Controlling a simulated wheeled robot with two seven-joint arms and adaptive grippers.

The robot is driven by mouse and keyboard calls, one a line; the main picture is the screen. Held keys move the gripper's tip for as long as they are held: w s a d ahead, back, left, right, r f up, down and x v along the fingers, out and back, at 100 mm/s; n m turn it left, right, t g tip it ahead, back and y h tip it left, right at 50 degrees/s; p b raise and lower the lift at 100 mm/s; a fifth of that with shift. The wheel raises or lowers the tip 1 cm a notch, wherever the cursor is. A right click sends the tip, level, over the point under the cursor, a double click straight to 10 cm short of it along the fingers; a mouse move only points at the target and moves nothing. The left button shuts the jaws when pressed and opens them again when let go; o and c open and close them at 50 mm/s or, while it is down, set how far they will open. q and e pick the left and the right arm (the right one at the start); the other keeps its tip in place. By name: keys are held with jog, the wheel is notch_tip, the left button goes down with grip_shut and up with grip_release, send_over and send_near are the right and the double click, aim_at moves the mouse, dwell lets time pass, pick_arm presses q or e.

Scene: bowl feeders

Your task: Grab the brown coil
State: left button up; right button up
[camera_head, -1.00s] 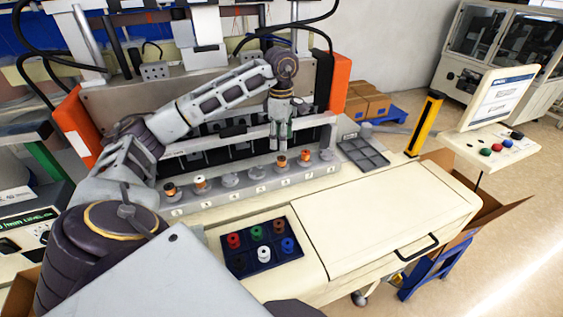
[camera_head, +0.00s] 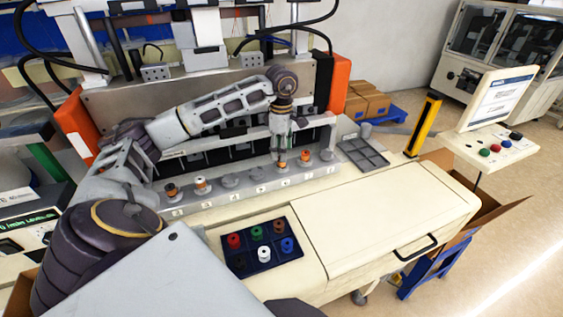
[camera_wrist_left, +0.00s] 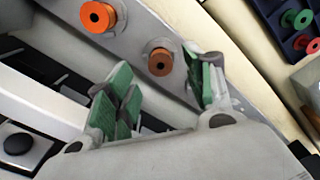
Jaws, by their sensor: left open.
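The brown coil (camera_wrist_left: 160,62) sits on a peg of the grey rail, just beyond the open fingertips in the left wrist view. In the head view the brown coil (camera_head: 282,165) is partly hidden by my left gripper (camera_head: 281,157), which points down right above it. In the left wrist view my left gripper (camera_wrist_left: 162,82) has its green-padded fingers spread and nothing between them. My right gripper is not in view.
An orange coil (camera_head: 305,156) stands close to the right on the rail (camera_head: 245,194); more coils stand at its left end. A dark tray (camera_head: 239,263) holds several coloured spools. A grey divided tray (camera_head: 362,152) lies right of the rail. The white cabinet top (camera_head: 385,205) is clear.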

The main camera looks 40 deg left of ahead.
pick_arm(q)
jog(key=shift+f+p, duration=0.5)
jog(key=shift+f, duration=1.45)
jog(key=c, duration=1)
